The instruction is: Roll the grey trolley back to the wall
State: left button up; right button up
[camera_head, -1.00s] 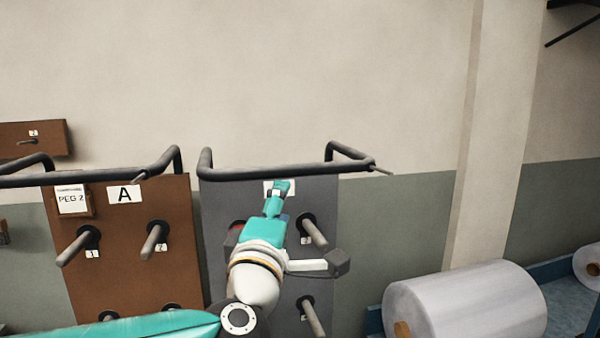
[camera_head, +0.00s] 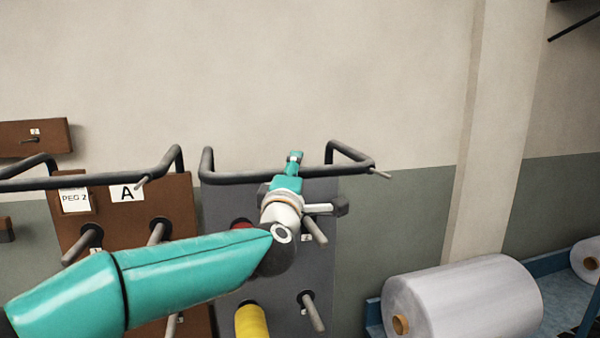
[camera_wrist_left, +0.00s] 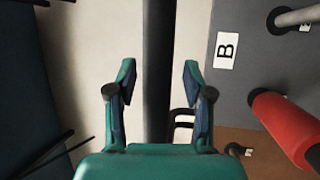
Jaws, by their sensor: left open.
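The grey trolley (camera_head: 325,265) is an upright grey panel with pegs and a dark tubular handle bar (camera_head: 240,179) along its top. In the left wrist view a "B" label (camera_wrist_left: 227,50) shows on its grey panel. My left gripper (camera_head: 295,157) is at the handle bar, in front of its middle-right stretch. In the left wrist view my left gripper (camera_wrist_left: 159,75) is open, its two fingers on either side of the dark bar (camera_wrist_left: 158,40) with gaps visible on both sides. My right gripper is not in view.
A brown trolley (camera_head: 125,215) marked "A" stands close on the left with a similar bar. A large wrapped roll (camera_head: 465,300) lies at right. The wall (camera_head: 300,80) is behind.

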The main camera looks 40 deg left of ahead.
pick_arm(q)
jog(key=shift+f, duration=0.1)
grip_shut()
jog(key=shift+f, duration=0.1)
jog(key=w+a+b, duration=0.1)
jog(key=w+a, duration=0.2)
jog(key=a, duration=0.1)
jog(key=shift+w, duration=0.35)
grip_release()
jog(key=shift+a, duration=0.1)
